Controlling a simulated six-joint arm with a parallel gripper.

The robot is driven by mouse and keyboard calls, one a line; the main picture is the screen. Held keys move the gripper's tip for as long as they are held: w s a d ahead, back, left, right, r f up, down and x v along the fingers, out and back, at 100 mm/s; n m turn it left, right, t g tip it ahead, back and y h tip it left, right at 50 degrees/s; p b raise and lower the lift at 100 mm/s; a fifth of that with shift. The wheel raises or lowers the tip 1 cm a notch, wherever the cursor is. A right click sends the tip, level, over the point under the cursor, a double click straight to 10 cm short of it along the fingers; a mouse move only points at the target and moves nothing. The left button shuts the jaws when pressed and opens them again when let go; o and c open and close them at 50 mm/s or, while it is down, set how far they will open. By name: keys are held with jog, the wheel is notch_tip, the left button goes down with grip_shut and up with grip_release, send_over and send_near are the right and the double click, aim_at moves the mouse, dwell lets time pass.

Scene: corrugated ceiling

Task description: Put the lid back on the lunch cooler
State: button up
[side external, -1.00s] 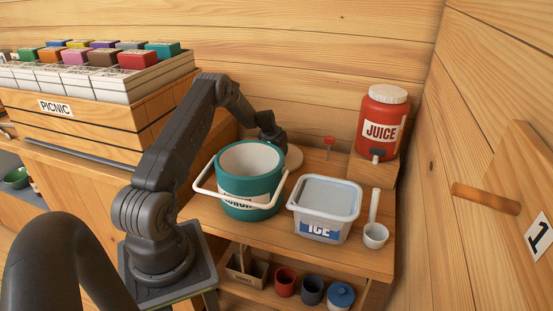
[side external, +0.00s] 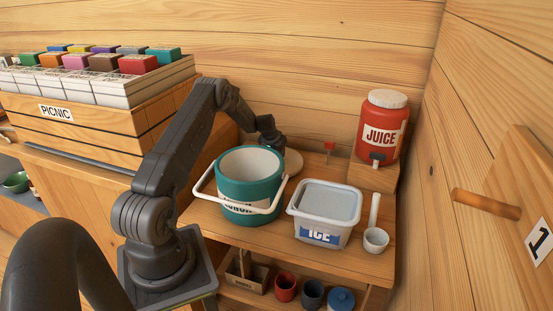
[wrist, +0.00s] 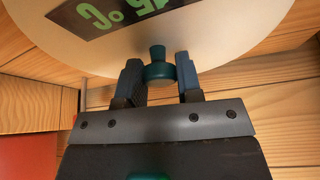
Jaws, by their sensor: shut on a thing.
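The teal lunch cooler (side external: 232,192) stands upright on the wooden worktop, its top open and its pale inside showing. Its white handle (side external: 203,190) hangs down across the front. The cream round lid (side external: 293,161) is behind the cooler, mostly hidden by it and my gripper. In the wrist view the lid (wrist: 225,35) fills the top, with a dark label with green characters. My gripper (wrist: 159,72) is shut on the lid's teal knob (wrist: 158,55), with one finger on each side. In the side view my gripper (side external: 275,147) is behind the cooler's rim; its fingertips are hidden.
A white ICE tub (side external: 322,234) and a white scoop (side external: 375,238) stand right of the cooler. A red JUICE jug (side external: 380,125) is on a block behind them. A small red-topped peg (side external: 329,147) stands at the back. A PICNIC crate (side external: 95,135) is at left.

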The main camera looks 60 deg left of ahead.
notch_tip(320, 180, up, 30)
jog(key=f, duration=0.1)
jog(key=s+d, duration=1.8)
notch_tip(320, 180, down, 12)
jog(key=shift+w+a+r, duration=0.25)
jog(key=shift+w, duration=0.1)
jog(key=shift+f, duration=0.2)
dwell(1.9)
jog(key=o, duration=1)
jog(key=shift+o, duration=0.5)
